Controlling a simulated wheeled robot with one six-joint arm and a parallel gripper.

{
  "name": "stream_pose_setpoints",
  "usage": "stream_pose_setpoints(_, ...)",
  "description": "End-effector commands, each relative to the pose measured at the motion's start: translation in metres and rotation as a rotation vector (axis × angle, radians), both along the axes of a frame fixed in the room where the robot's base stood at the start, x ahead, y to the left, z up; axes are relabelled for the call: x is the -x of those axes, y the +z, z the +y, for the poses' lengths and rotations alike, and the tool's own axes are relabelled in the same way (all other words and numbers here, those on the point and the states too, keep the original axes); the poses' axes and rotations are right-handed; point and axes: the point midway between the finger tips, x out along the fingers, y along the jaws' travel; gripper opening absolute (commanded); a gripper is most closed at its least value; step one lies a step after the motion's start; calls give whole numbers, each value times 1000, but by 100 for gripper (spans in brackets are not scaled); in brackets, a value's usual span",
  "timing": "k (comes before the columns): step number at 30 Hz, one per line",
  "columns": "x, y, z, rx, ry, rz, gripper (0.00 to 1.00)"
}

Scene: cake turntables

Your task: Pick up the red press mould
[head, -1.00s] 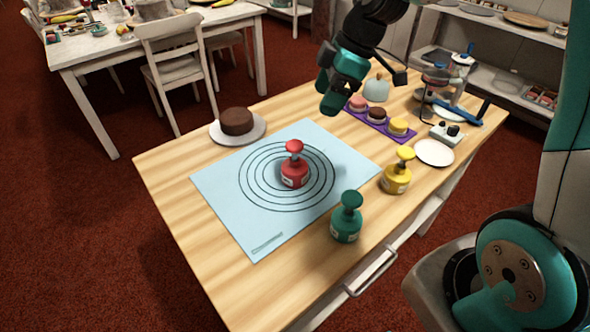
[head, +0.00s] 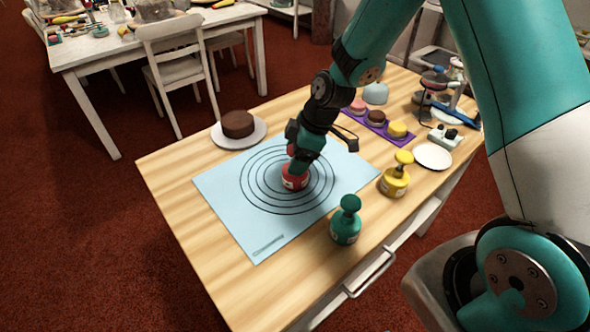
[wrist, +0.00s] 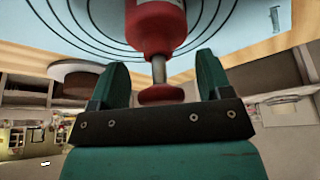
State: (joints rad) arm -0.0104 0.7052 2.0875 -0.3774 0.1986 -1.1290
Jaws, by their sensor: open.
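The red press mould (head: 294,179) stands upright on the ringed blue mat (head: 228,189), within the rings. The two teal fingers of my gripper (wrist: 162,80) are apart, one on each side of the stem and knob, with gaps on both sides. My gripper is open and holds nothing.
A green press mould (head: 346,222) and a yellow press mould (head: 395,180) stand to the right of the mat. A chocolate cake on a plate (head: 238,128) is at the back left. A purple tray (head: 364,129) with small cakes and a white plate (head: 432,156) are at the right.

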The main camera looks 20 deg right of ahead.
Motion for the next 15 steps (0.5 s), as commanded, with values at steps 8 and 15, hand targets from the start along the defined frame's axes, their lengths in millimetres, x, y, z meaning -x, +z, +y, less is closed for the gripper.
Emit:
stream_pose_setpoints(8, -1, -9, 3, 1, -1, -2, 72)
stream_pose_setpoints(15, -1, -8, 3, 1, -1, -2, 30)
